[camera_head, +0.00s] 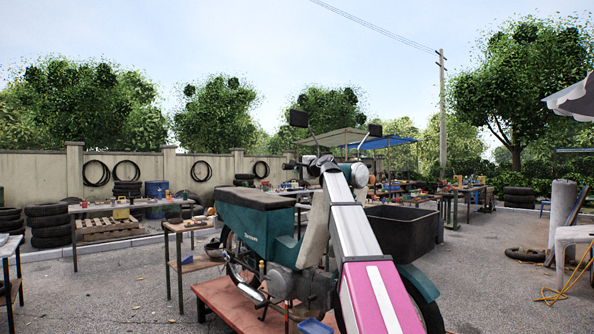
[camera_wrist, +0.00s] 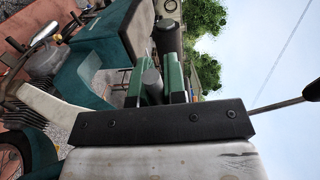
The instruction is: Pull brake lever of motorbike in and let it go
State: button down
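The teal motorbike (camera_head: 262,228) with a black seat stands on a red platform. My arm reaches from the lower right to its handlebar. My gripper (camera_head: 318,163) is at the handlebar and small in the head view. In the wrist view my gripper (camera_wrist: 155,80) has two green fingers apart, with a grey rounded bar between them. A dark handlebar grip (camera_wrist: 168,36) lies just beyond the fingertips. I cannot tell whether the fingers touch the bar. The brake lever is not clearly made out; my gripper and arm cover part of the handlebar.
Two mirrors rise from the handlebar, one at the left (camera_head: 298,118); a mirror (camera_wrist: 311,92) on a stem is also close beside my gripper in the wrist view. A dark bin (camera_head: 402,234) stands behind the bike. A small table (camera_head: 186,226) is at left.

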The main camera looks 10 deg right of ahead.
jog(key=shift+w+a+m+t+h, duration=0.75)
jog(key=shift+m+h, duration=0.25)
jog(key=shift+h, duration=0.3)
jog(key=c, duration=1.2)
grip_release()
jog(key=shift+o, duration=0.2)
jog(key=shift+s, duration=0.1)
jog(key=v, duration=1)
jog(key=shift+s+d, duration=0.2)
jog(key=shift+s, duration=0.1)
jog(key=shift+f, duration=0.2)
